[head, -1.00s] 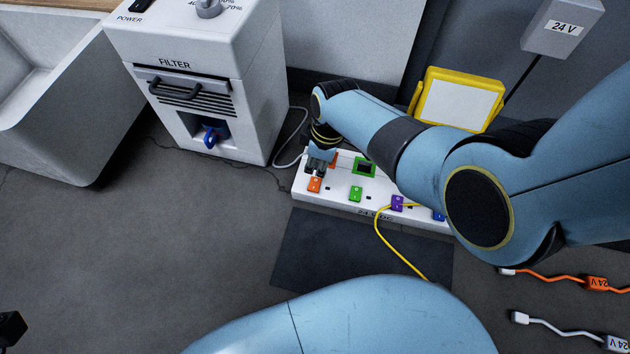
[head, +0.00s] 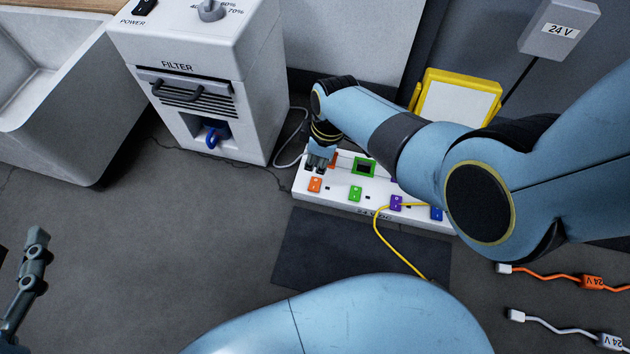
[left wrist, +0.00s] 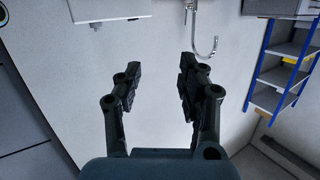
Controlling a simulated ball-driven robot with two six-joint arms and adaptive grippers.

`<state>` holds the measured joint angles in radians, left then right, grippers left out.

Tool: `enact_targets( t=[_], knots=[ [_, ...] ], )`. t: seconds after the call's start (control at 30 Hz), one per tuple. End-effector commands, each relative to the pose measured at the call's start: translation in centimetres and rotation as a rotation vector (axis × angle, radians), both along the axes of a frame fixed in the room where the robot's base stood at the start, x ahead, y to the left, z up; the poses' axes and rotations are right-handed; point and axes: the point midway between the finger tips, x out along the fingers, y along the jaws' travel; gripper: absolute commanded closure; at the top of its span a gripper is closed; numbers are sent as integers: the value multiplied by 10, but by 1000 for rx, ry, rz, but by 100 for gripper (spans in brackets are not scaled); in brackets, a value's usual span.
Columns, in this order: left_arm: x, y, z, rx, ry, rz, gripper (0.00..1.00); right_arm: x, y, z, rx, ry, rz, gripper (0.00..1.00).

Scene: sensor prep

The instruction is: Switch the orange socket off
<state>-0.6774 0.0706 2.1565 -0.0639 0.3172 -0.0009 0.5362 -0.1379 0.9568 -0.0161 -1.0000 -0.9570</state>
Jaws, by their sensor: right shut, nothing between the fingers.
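A white power strip (head: 385,213) lies on the floor in the head view. At its left end is an orange switch (head: 315,185), with part of an orange socket (head: 333,159) behind it, mostly hidden by my right gripper. My right gripper (head: 318,168) is shut and empty, pointing down over the strip's left end just behind the orange switch. I cannot tell whether it touches the strip. My left gripper (left wrist: 158,80) is open and empty in the left wrist view, and part of it shows at the lower left of the head view.
Green (head: 355,194), purple (head: 396,202) and blue (head: 436,213) switches sit along the strip. A yellow cable (head: 385,240) runs over a dark mat (head: 335,252). The white filter unit (head: 200,90) stands left; a yellow lamp (head: 455,100) stands behind. Loose 24 V plugs (head: 504,268) lie right.

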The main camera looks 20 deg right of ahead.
Motion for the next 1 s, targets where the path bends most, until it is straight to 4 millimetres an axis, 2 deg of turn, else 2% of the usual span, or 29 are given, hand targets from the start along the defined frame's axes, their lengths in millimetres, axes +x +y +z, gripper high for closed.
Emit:
enact_targets(
  t=[1.0],
  knots=[
    [-62,7,-70,-1,326,36,60,0,0,14,0,0,0,100]
  ],
)
